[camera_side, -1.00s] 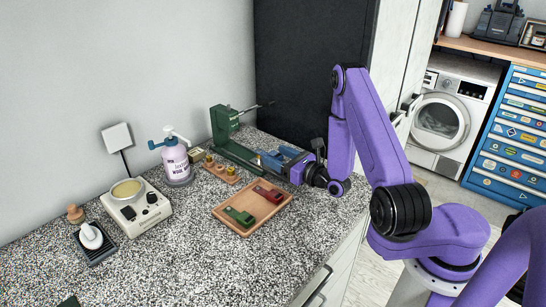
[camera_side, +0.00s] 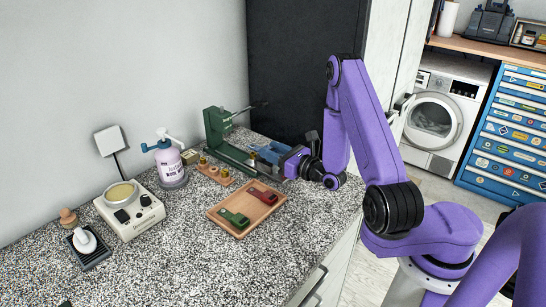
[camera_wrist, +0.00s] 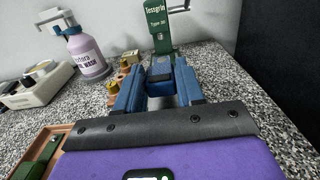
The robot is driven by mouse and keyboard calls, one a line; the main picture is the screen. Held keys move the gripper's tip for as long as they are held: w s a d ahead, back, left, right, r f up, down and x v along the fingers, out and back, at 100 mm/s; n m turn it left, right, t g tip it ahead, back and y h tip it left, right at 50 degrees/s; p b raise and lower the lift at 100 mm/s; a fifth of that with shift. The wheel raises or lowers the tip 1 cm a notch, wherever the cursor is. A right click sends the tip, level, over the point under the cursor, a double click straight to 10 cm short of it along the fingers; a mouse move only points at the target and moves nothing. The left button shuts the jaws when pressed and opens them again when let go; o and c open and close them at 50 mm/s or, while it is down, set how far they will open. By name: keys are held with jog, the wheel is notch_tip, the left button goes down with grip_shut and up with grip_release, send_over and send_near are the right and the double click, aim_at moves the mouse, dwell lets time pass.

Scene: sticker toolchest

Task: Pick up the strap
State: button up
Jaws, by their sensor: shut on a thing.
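My gripper (camera_side: 268,153) reaches in from the right, low in front of the green stand. In the wrist view its two blue fingers stand apart, with a small dark-blue piece (camera_wrist: 160,69) between their far ends. The gripper is shut on this blue piece, which may be the strap; its lower part and its contact with the counter are hard to see. A wooden tray (camera_side: 213,212) holds a green strap-like piece (camera_side: 233,218) and a red one (camera_side: 263,194), both apart from the gripper.
The green stand (camera_side: 215,125) with a rod rises just beyond the gripper. The speckled counter (camera_side: 200,270) is clear in front.

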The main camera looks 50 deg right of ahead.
notch_tip(320, 180, up, 7)
jog(key=shift+r, duration=0.2)
jog(key=s+a+f+n+y, duration=0.1)
jog(key=a+f+n+y, duration=0.1)
jog(key=s+a+f+n+g+y, duration=0.1)
jog(key=s+a+f+y, duration=0.1)
jog(key=y, duration=0.1)
jog(key=s+a+f+n+g+y, duration=0.1)
jog(key=s+a+f+n+y, duration=0.1)
jog(key=y, duration=0.1)
jog(key=shift+s+f+n, duration=0.15)
jog(key=shift+f+n, duration=0.15)
jog(key=shift+w+d+r, duration=0.25)
jog(key=shift+w, duration=0.1)
jog(key=w+d+r+m+h, duration=0.1)
jog(key=h, duration=0.1)
jog(key=w+d+r+m+t+h, duration=0.1)
jog(key=w+d+r+m+h, duration=0.2)
jog(key=r+h, duration=0.1)
jog(key=shift+w+d+r+m+t+h, duration=0.2)
jog(key=shift+d+r+m+t+h, duration=0.05)
jog(key=shift+d+m+t+h, duration=0.15)
jog(key=shift+w+d+r+m+h, duration=0.1)
jog(key=shift+d+r+m+h, duration=0.2)
jog(key=shift+r+m+h, duration=0.25)
jog(key=shift+f, duration=0.1)
jog(key=shift+f, duration=4.8)
jog(key=shift+f, duration=0.1)
